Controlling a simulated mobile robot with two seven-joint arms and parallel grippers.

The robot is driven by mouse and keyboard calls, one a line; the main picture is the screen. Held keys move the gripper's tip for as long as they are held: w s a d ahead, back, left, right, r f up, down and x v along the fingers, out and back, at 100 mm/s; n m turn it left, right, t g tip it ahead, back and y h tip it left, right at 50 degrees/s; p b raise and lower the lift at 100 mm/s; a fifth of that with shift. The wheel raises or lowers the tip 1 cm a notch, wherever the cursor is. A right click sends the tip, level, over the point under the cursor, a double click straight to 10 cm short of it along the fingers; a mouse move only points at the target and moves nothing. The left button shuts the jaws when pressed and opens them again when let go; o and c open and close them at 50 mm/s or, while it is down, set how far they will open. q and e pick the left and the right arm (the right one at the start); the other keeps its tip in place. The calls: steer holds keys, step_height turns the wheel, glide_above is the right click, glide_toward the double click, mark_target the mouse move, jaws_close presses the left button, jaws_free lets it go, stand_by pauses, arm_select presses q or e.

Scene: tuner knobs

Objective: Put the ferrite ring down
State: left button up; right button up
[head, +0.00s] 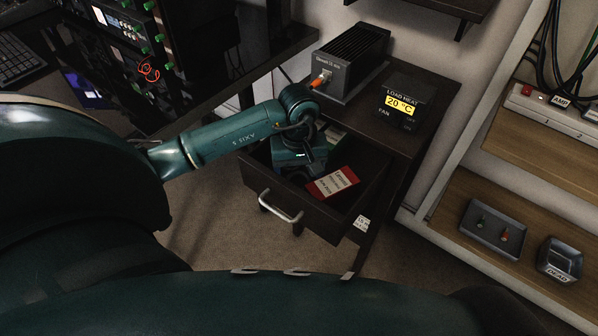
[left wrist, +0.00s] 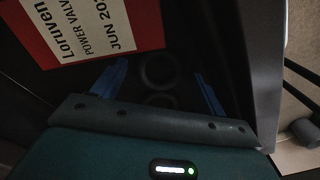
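My left gripper (left wrist: 160,72) reaches down into the open drawer (head: 320,222) of the dark cabinet. In the left wrist view its two blue fingers are spread apart. A dark ring (left wrist: 142,72), which looks like the ferrite ring, shows in the shadow between the fingers, with a gap on each side. A second dark round shape (left wrist: 160,99) shows nearer the palm, partly hidden; I cannot tell what it is. In the head view my left gripper (head: 300,170) hides the ring. My right gripper is not in view.
A red labelled box (head: 333,183) lies in the drawer beside my gripper; it also shows in the left wrist view (left wrist: 90,25). The drawer handle (head: 280,208) faces front. A finned heater unit (head: 348,58) and a load-heat display (head: 402,102) stand on the cabinet top.

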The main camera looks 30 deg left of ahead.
arm_select(q)
steer(key=shift+o, duration=0.5)
steer(key=shift+r, duration=0.15)
steer(key=shift+r, duration=0.4)
step_height(320, 180, up, 11)
steer(key=p, duration=0.1)
steer(key=shift+p, duration=0.3)
steer(key=shift+s, duration=0.1)
